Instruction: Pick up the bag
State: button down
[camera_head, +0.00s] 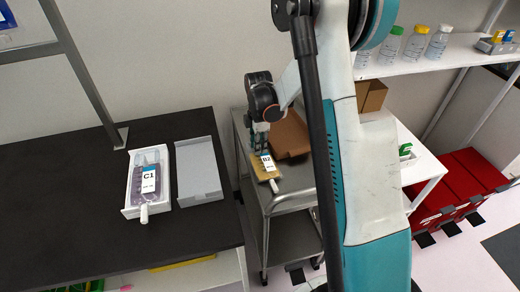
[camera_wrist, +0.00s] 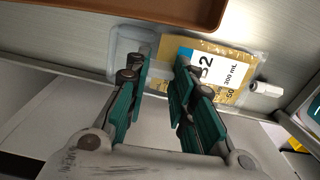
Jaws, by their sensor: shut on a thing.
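The bag (camera_head: 266,170), yellow with a white and blue label reading B2, is at the metal cart in the head view, below my gripper (camera_head: 260,141). In the wrist view the bag (camera_wrist: 248,70) lies across the top of the picture, its clear end between and beyond the fingers of my gripper (camera_wrist: 160,65). The gripper is shut on the bag's clear end, with a finger on either side. A white port sticks out at the bag's right end. Whether the bag touches the cart top is hard to tell.
A brown tray (camera_head: 291,135) is on the cart (camera_head: 292,184), close to the bag. On the black table (camera_head: 80,220), a white box (camera_head: 130,201) holds a bag labelled C1, next to an empty grey tray (camera_head: 198,172). Bottles (camera_head: 416,45) stand on a shelf. Red boxes (camera_head: 455,190) are at right.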

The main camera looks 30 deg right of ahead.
notch_tip(320, 180, up, 20)
jog(key=p, duration=0.6)
jog(key=shift+f, duration=0.15)
jog(key=c, duration=2.1)
grip_release()
jog(key=shift+c, duration=0.2)
grip_shut()
jog(key=shift+s+f, duration=0.1)
